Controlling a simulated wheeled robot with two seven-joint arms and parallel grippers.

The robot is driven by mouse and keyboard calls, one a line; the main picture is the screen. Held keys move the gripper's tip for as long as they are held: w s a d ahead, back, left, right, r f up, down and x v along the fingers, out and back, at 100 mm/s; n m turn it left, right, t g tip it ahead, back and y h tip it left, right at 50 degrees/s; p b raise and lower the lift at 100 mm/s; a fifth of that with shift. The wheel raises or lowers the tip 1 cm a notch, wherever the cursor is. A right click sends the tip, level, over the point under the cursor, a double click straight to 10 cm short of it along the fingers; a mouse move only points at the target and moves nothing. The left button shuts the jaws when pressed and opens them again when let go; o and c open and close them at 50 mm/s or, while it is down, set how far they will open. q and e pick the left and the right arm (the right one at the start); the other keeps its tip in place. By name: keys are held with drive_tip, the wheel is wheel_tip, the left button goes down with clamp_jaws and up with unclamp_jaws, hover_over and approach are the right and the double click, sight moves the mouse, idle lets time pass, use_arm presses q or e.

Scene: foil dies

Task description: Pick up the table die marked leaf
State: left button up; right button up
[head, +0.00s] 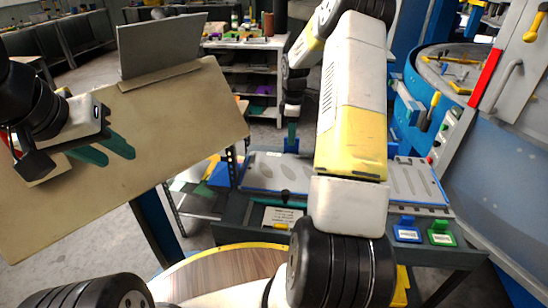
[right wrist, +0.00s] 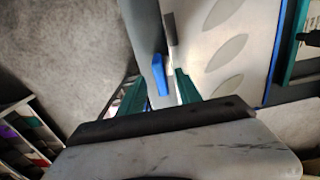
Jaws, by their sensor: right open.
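A blue die (head: 407,231) and a green die (head: 441,233) stand at the front right of the workbench, each with a pale label; I cannot read their marks. My right gripper (head: 291,133) is open over the left back part of the bench. In the right wrist view, a small blue piece (right wrist: 159,74) shows between its two teal fingers, apart from both; I cannot tell whether it is a die. My left gripper (head: 108,152) is open and empty over the tan board. No leaf mark on a die is readable.
A grey plate (head: 264,171) with oval slots and a blue edge lies on the bench; it also shows in the right wrist view (right wrist: 195,65). The tan board (head: 180,125) carries a grey upright panel (head: 160,45). A grey cabinet with a red strip (head: 486,78) stands at right.

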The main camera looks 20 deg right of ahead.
wheel_tip(320, 180, down, 3)
drive_tip(key=shift+r, duration=0.2)
clamp_jaws()
drive_tip(key=shift+r, duration=0.15)
idle(1.1)
